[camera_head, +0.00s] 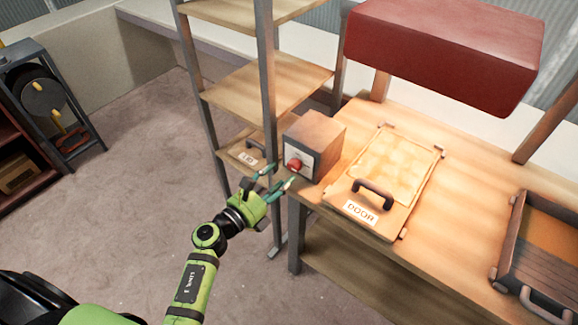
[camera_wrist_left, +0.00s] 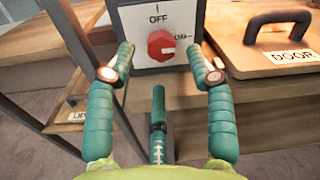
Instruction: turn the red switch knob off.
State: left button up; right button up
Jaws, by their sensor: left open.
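The red switch knob (camera_head: 294,165) is on the pale front plate of a wooden switch box (camera_head: 316,140) at the left end of the bench. In the left wrist view the red knob (camera_wrist_left: 161,45) has OFF printed above it and ON to its right. A pale mark on the knob appears to lie toward the ON side. My left gripper (camera_head: 281,177) is open in front of the plate. In the left wrist view its green fingers (camera_wrist_left: 160,55) are on either side of the knob, with gaps on both sides. Contact is not visible. My right gripper is out of view.
A panel marked DOOR (camera_head: 398,213) with a dark handle lies on the bench right of the box. A dark red block (camera_head: 445,50) hangs above. A shelf rack (camera_head: 265,85) stands left of the box, with a LID piece (camera_head: 238,156) low down. An open tray (camera_head: 512,245) is at right.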

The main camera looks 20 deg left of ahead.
aim_at(291, 168)
pick_arm(q)
jog(key=shift+x, duration=2.4)
